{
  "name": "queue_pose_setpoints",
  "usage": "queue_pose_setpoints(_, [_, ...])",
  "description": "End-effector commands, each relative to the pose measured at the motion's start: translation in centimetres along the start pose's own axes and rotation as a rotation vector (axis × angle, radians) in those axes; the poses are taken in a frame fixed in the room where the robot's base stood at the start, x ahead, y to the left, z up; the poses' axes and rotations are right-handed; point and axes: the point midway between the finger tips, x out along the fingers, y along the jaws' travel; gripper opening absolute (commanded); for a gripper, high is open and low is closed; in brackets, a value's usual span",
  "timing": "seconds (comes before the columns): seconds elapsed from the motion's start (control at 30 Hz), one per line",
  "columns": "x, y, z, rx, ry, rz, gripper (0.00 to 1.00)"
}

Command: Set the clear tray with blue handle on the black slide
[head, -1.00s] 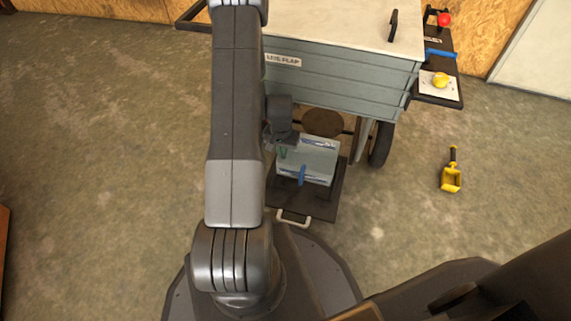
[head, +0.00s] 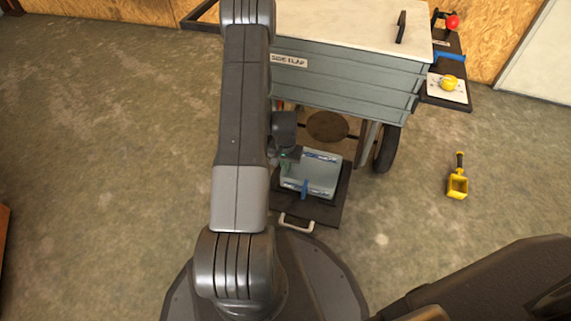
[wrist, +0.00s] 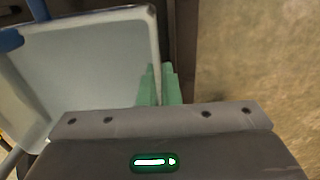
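The clear tray (head: 318,174) with its blue handle (head: 304,189) is over the black slide (head: 325,211) below the cart. It lies roughly level, inside the slide's outline; I cannot tell whether it touches the slide. My gripper (head: 287,154) is at the tray's left edge. In the wrist view, the green fingertips (wrist: 160,84) are close together on either side of the tray wall, shut on it. The tray (wrist: 95,65) fills the left of that view, with part of its blue handle (wrist: 12,38) at the left edge. My arm hides some of the slide's left side.
The slide has a pale pull handle (head: 296,223) at its front. The grey cart body (head: 345,82) overhangs the back, with a black wheel (head: 387,148) at right. A yellow scoop (head: 457,182) lies on the floor at right. Open floor is at left.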

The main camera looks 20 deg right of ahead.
Motion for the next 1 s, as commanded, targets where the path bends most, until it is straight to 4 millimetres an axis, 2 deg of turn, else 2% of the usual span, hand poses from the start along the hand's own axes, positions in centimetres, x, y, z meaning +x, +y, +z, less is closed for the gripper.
queue_pose_setpoints(0.13, [0.2, 0.0, 0.0, 0.000, 0.000, 0.000, 0.00])
queue_pose_setpoints(0.27, [0.2, 0.0, 0.0, 0.000, 0.000, 0.000, 0.25])
queue_pose_setpoints(0.67, [-0.4, 0.0, 0.0, 0.000, 0.000, 0.000, 0.25])
queue_pose_setpoints(0.73, [-1.1, 0.0, 0.0, 0.000, 0.001, 0.000, 0.25])
queue_pose_setpoints(1.0, [-7.7, 0.0, 0.0, 0.000, 0.002, -0.001, 0.25])
